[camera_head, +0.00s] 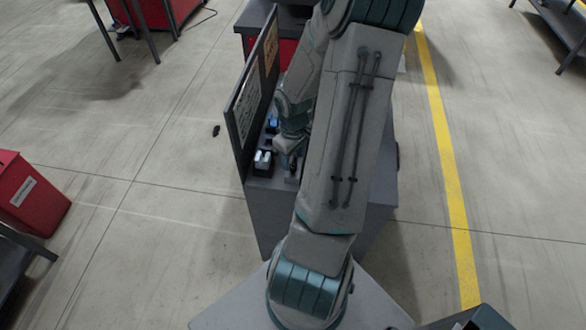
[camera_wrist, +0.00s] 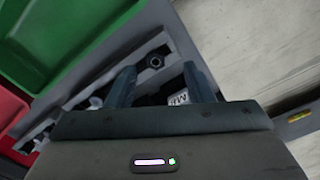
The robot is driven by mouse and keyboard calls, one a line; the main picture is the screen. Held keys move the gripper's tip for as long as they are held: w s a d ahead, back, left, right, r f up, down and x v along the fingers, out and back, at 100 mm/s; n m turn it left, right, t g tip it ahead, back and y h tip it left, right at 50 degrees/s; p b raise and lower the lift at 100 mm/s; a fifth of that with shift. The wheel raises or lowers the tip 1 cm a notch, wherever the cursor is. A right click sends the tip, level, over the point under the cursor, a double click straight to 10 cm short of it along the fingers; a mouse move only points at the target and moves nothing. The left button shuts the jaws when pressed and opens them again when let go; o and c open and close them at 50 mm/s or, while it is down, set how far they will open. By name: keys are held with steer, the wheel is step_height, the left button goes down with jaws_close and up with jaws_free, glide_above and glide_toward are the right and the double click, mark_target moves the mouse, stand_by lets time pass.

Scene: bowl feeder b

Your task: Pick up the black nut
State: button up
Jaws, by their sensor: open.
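A black nut (camera_wrist: 155,61) shows in the wrist view as a small dark ring with a hole. In the head view my arm covers much of the work area, and I cannot make out the nut there.
A green bin (camera_wrist: 60,35) and a red bin (camera_wrist: 10,105) lie left in the wrist view. In the head view a dark upright panel (camera_head: 245,105) stands along the left edge of the grey bench (camera_head: 262,205).

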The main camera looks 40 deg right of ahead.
mark_target(293, 166)
steer(key=f, duration=0.3)
steer(key=shift+w+d+f, duration=0.25)
steer(key=shift+w, duration=0.05)
steer(key=shift+f, duration=0.6)
steer(key=shift+c, duration=0.4)
jaws_close()
steer(key=shift+r, duration=0.1)
